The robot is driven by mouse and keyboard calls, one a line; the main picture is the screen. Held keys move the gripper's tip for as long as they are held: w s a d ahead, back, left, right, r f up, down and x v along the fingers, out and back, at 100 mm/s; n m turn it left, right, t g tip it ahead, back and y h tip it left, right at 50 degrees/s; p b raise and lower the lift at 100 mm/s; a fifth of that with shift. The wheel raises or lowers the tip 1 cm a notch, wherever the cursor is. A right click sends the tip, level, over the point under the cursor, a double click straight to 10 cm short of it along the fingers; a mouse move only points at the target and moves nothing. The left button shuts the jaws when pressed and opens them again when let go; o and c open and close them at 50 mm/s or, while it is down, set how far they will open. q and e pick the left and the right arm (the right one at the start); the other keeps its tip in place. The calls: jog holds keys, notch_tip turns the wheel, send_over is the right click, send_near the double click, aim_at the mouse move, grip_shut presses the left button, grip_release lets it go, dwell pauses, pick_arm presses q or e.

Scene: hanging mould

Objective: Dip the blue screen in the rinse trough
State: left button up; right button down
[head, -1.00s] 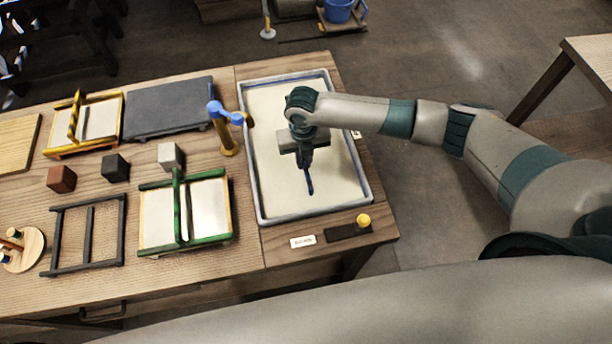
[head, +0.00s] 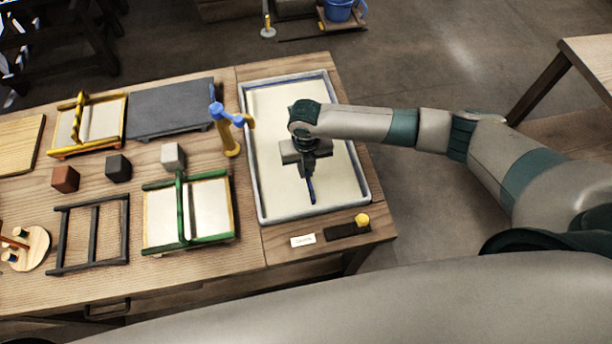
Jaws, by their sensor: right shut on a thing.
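My right gripper (head: 308,168) reaches over the rinse trough (head: 257,198) from the right and points down, near its middle. The bar shows just below and in front of the jaws. The rest of the blue screen is not clearly seen, hidden by the gripper or the pale milky contents. I cannot tell how deep it sits. The trough is a grey-rimmed rectangular tray. A thin blue line shows inside its far end. My left gripper is not in view.
A tap with a blue handle (head: 226,115) stands at the trough's left. A green screen (head: 184,240), a yellow screen (head: 79,102), a grey slab (head: 170,110) and small cubes lie further left. A yellow knob (head: 362,219) sits in front.

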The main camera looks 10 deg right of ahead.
jog(key=shift+r+p, duration=4.85)
jog(key=shift+r, duration=0.7)
jog(key=shift+r, duration=2)
